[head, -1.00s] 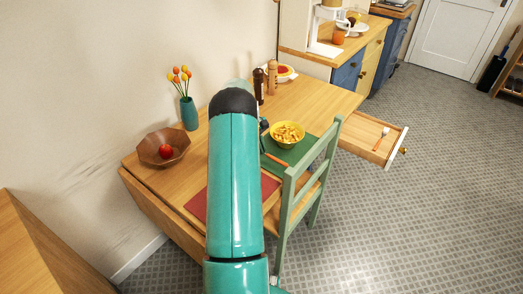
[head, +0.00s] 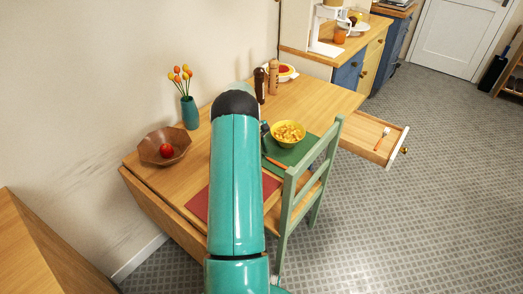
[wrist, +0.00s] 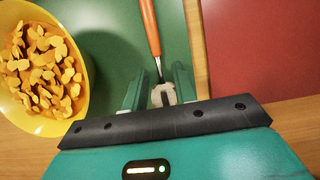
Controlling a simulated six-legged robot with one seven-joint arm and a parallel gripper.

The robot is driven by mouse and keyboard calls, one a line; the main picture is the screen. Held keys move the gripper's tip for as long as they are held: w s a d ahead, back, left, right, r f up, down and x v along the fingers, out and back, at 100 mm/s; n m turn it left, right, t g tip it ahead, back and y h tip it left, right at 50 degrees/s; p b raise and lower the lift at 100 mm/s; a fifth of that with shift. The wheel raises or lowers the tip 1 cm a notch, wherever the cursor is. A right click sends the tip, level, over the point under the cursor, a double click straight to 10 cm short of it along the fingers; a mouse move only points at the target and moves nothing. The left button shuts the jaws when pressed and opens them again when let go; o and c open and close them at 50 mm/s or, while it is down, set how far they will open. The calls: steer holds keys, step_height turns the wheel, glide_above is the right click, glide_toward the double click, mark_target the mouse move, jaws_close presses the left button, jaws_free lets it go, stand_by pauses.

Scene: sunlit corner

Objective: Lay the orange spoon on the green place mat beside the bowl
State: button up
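The orange spoon (wrist: 151,28) lies on the green place mat (wrist: 108,22), to the right of the yellow bowl (wrist: 84,98) of orange flakes in the wrist view. My gripper (wrist: 160,78) is open, its two fingers spread on either side of the spoon's metal end, with visible gaps. In the head view, the spoon's handle (head: 276,162) shows near the left edge of the green mat (head: 302,150), and the yellow bowl (head: 288,133) stands on the mat. My arm hides part of the table there.
A red mat (head: 196,203) lies beside the green one. A green chair (head: 289,205) stands close against the table's front. An open drawer (head: 361,142) holds another orange-handled utensil (head: 381,139). A wooden bowl (head: 148,152), vase (head: 189,112) and mills (head: 273,77) stand along the wall side.

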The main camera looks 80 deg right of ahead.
steer(key=v, duration=1.2)
